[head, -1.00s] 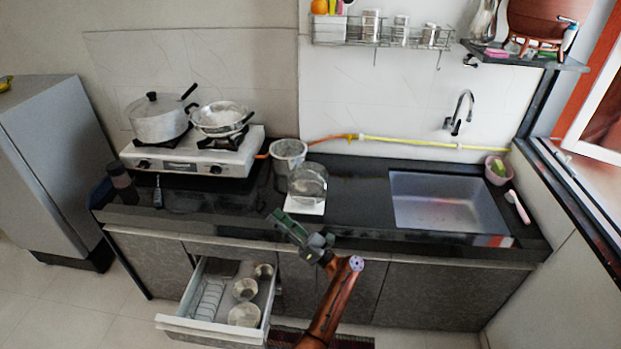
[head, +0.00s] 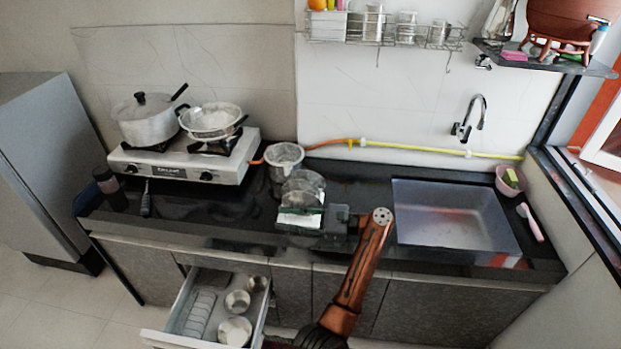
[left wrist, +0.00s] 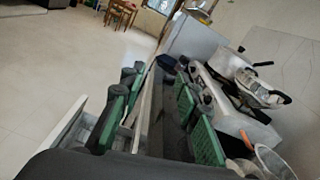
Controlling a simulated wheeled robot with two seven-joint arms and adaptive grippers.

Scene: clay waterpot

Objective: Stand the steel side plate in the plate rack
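I cannot single out the steel side plate for sure. A round shiny piece (head: 303,187) stands on the counter behind my left gripper, over a white base partly hidden by the gripper. A light ribbed rack (head: 199,314), which looks like the plate rack, lies on the left side of the open drawer. My left gripper (head: 290,217) is over the counter's front edge, pointing left. In the left wrist view its green-padded fingers (left wrist: 155,112) are wide apart with nothing held between them. My right gripper is not in view.
The open drawer (head: 172,338) also holds several steel bowls (head: 237,301). A steel pot (head: 285,158) stands behind the round piece. The stove (head: 180,163) with cookware is left, the sink (head: 452,215) right. The counter between stove and front edge is mostly clear.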

